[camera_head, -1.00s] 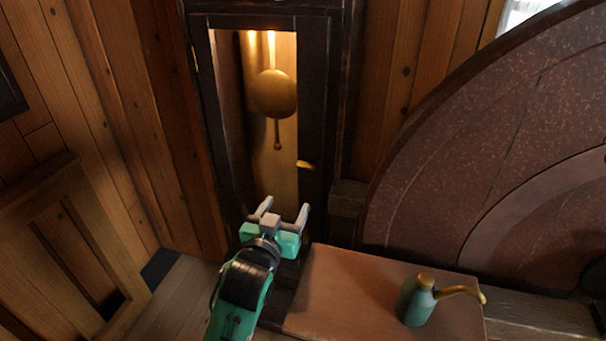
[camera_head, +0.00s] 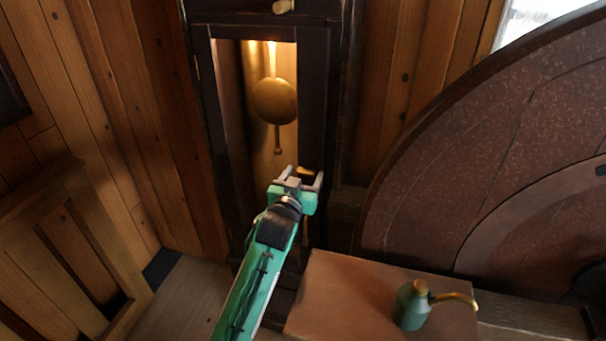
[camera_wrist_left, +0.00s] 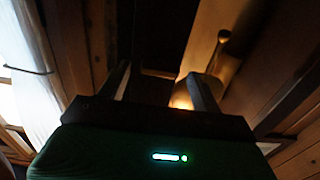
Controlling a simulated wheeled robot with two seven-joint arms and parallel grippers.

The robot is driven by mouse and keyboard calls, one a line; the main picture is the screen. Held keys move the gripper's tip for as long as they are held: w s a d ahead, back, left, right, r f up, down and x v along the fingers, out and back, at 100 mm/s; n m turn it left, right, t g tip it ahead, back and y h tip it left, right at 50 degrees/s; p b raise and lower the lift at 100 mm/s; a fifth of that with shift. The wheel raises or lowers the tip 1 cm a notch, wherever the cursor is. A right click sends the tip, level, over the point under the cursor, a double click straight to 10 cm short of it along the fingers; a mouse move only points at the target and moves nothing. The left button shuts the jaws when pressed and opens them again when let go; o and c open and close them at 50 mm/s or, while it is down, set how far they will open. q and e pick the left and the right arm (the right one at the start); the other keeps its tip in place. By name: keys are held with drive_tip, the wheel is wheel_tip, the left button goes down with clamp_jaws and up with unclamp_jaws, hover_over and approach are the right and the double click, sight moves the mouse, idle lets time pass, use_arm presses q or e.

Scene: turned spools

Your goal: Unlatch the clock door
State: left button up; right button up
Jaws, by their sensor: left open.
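The tall dark clock (camera_head: 343,90) stands at the back wall. Its door (camera_head: 313,90) is closed, with a dark frame around an opening showing a round brass pendulum (camera_head: 273,100). A small brass latch (camera_head: 307,171) sits on the door's right stile. My left gripper (camera_head: 304,177) is open at the latch, and the latch shows between its fingertips. I cannot tell whether they touch it. In the left wrist view, the two fingers (camera_wrist_left: 162,85) are apart, with a warm brass glow (camera_wrist_left: 182,99) near the right finger. My right gripper is out of view.
A wooden box top (camera_head: 350,300) at the lower middle carries a green oil can (camera_head: 411,308) with a brass spout. A large round stone wheel (camera_head: 480,150) fills the right. A wooden railing (camera_head: 60,230) stands at the left. A pale knob (camera_head: 283,6) shows above the door.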

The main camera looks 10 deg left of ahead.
use_arm(q)
drive_tip(key=shift+w, duration=0.1)
drive_tip(key=shift+c, duration=0.4)
drive_tip(key=c, duration=0.9)
drive_tip(key=shift+r+m, duration=0.1)
drive_tip(key=shift+m, duration=0.3)
drive_tip(key=m+p, duration=0.2)
drive_tip(key=m, duration=0.1)
drive_tip(key=shift+m, duration=0.3)
drive_tip(key=m+p, duration=0.2)
drive_tip(key=m, duration=0.2)
drive_tip(key=shift+d+m, duration=0.1)
drive_tip(key=shift+m, duration=0.2)
drive_tip(key=m+p, duration=0.2)
drive_tip(key=m, duration=0.3)
drive_tip(key=shift+d+f+m+p, duration=0.15)
drive_tip(key=shift+m+p, duration=0.15)
drive_tip(key=shift+m, duration=0.7)
drive_tip(key=shift+a+f+m+p, duration=0.1)
drive_tip(key=shift+m+p, duration=0.2)
drive_tip(key=shift+m, duration=0.7)
